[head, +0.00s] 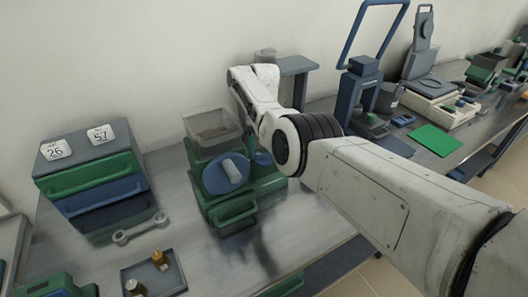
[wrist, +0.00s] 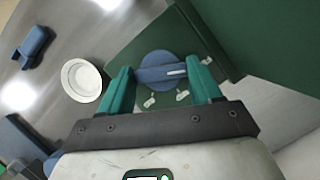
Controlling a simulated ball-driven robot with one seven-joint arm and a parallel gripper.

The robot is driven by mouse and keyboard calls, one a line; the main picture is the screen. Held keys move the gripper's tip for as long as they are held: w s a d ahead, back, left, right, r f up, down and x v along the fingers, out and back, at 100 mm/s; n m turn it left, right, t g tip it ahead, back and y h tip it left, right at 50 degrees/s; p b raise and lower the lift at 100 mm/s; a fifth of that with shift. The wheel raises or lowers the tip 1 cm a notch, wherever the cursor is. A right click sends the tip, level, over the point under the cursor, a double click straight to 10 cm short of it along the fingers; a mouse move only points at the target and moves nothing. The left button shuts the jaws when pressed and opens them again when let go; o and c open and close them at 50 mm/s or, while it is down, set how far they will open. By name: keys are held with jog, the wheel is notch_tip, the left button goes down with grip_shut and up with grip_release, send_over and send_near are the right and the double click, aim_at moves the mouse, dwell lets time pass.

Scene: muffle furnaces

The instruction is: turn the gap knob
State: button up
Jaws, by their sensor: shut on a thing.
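The gap knob (wrist: 158,57) is a round blue knob with a raised bar across it, on a dark green face of the machine in the wrist view. My gripper (wrist: 162,70) has its two teal fingers at opposite ends of the bar, shut on it. White marks (wrist: 150,102) lie on the green face beside the knob. In the head view the green machine (head: 236,213) stands on the bench with a grey hopper and a blue disc. My arm reaches behind its right side, and the gripper and knob are hidden there.
A white round dish (wrist: 82,80) and a blue object (wrist: 34,46) lie near the machine. In the head view, a drawer cabinet (head: 90,168), a wrench (head: 140,228) and a tray (head: 172,280) with brass pieces are at left. A blue-framed device (head: 358,92) stands at the back right.

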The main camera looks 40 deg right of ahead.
dwell(0.4)
jog(key=o, duration=1.1)
jog(key=shift+c, duration=0.2)
